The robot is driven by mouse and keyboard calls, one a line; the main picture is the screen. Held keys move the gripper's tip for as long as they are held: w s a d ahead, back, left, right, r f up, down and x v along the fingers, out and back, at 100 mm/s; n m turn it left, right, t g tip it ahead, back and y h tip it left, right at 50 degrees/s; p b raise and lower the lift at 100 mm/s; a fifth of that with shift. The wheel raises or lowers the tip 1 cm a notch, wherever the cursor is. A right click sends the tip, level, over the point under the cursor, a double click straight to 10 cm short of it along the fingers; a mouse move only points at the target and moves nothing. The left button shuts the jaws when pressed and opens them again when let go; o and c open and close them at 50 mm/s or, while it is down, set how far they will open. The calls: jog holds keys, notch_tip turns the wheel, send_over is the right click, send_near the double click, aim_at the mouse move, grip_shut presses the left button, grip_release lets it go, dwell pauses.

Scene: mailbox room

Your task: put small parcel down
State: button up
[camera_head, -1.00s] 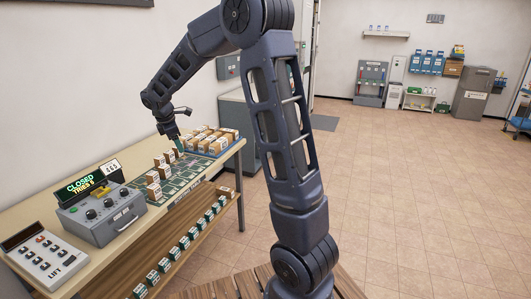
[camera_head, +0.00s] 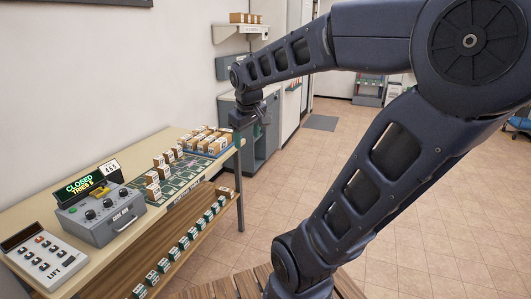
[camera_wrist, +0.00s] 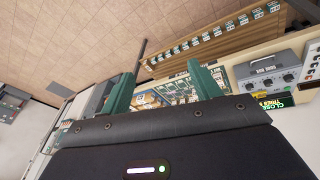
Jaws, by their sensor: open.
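Several small brown parcels with white labels stand on the table. One group (camera_head: 166,160) stands on the dark green marked grid (camera_head: 180,183) in the middle, and a denser group (camera_head: 207,139) sits in the blue tray at the table's far end. My gripper (camera_head: 241,130) is raised near the far end of the table, beyond the tray. In the wrist view the green fingers of my gripper (camera_wrist: 163,90) are wide apart with nothing held between them. The grid and some parcels show past the fingers, too small to read.
A grey box (camera_head: 100,213) with knobs and a "CLOSED TRIES" display stands on the near table (camera_head: 150,262), beside a white LIFT keypad (camera_head: 47,255). A lower wooden shelf holds a row of green-labelled slots (camera_head: 180,244). Open tiled floor (camera_head: 440,200) lies to the right.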

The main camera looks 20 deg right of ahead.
jog(key=s+d+f+m, duration=0.2)
jog(key=s+m, duration=0.2)
jog(key=s, duration=0.5)
jog(key=shift+d+m+t+y, duration=0.25)
jog(key=shift+m+t+y, duration=0.05)
jog(key=shift+m+t, duration=0.1)
